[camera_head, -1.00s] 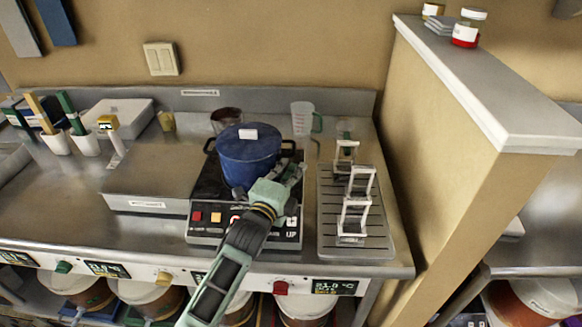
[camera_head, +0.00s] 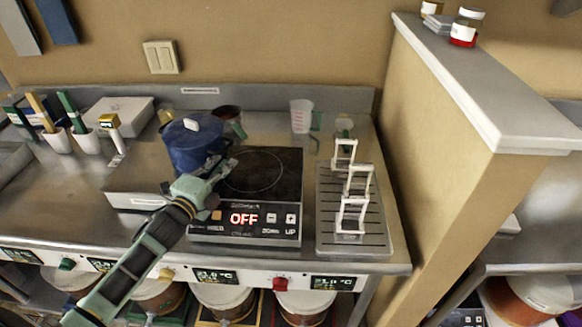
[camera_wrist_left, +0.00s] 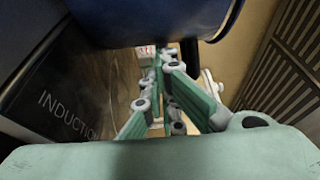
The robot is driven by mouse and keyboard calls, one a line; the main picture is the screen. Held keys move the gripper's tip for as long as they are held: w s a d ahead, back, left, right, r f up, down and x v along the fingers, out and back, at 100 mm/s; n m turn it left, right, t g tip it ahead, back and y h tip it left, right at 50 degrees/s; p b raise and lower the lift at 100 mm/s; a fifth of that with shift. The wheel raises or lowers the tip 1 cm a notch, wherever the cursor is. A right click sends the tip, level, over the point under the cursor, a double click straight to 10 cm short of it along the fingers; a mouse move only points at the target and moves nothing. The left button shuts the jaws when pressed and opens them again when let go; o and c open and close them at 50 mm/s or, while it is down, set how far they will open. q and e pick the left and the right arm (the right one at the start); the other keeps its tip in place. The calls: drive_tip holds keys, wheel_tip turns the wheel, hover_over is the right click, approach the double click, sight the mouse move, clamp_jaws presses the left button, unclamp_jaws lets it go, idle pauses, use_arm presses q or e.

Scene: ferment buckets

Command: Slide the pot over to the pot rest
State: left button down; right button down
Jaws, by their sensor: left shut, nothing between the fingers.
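The blue lidded pot (camera_head: 190,150) stands left of the induction cooker (camera_head: 255,175), over the right part of the low steel platform, which looks like the pot rest (camera_head: 135,180). How much of its base is on the platform is hidden. The cooker's top is bare and its display reads OFF. My left gripper (camera_head: 223,167) is shut and empty at the pot's right side, low over the cooker's left edge. It is close to the pot wall; contact is unclear. In the left wrist view the pot (camera_wrist_left: 150,18) fills the top, above the fingers (camera_wrist_left: 165,80). My right gripper is not in view.
A slatted tray (camera_head: 380,235) with white stands is right of the cooker. A measuring cup (camera_head: 302,115) and a dark-topped jar (camera_head: 228,115) stand behind. White cups with tools (camera_head: 87,140) and a pale box (camera_head: 118,112) are at left. A wall (camera_head: 445,140) bounds the right.

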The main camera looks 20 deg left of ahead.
sight(188, 165)
use_arm(q)
drive_tip(key=s+a, duration=0.1)
drive_tip(key=a, duration=0.5)
drive_tip(key=s+a, duration=0.1)
drive_tip(key=a, duration=0.2)
drive_tip(key=shift+s+a+b, duration=0.25)
drive_tip(key=shift+s+b, duration=0.1)
drive_tip(key=shift+b, duration=0.05)
drive_tip(key=shift+w+d+f, duration=0.1)
drive_tip(key=shift+d, duration=0.15)
idle(0.4)
